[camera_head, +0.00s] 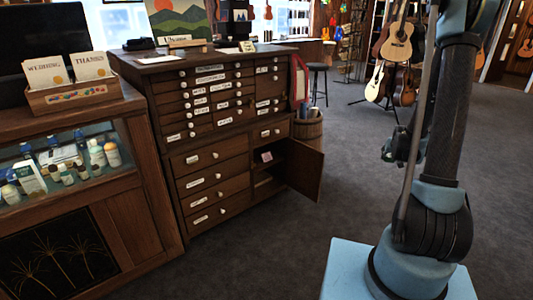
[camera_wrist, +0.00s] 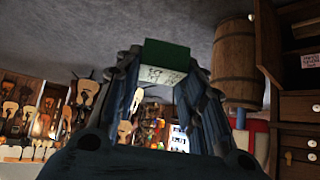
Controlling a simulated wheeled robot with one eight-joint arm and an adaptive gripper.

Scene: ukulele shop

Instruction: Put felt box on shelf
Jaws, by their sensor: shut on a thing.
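In the wrist view, a green felt box (camera_wrist: 166,52) with a pale face bearing dark markings sits between the fingertips of my gripper (camera_wrist: 163,76). My gripper is shut on it, above the grey floor. In the head view, part of my gripper (camera_head: 392,150) shows behind my arm, and the box cannot be made out there. The likely shelf is in the open lower-right compartment (camera_head: 266,180) of the dark wooden drawer cabinet (camera_head: 215,120). A small pinkish card (camera_head: 266,156) stands inside it. My gripper is to the right of the cabinet, apart from it.
The cabinet's door (camera_head: 305,168) stands open to the right. A wooden barrel (camera_head: 309,128) stands behind it and shows large in the wrist view (camera_wrist: 236,62). A glass display counter (camera_head: 70,170) is at left. Guitars (camera_head: 397,45) stand behind my arm. The carpet before the door is clear.

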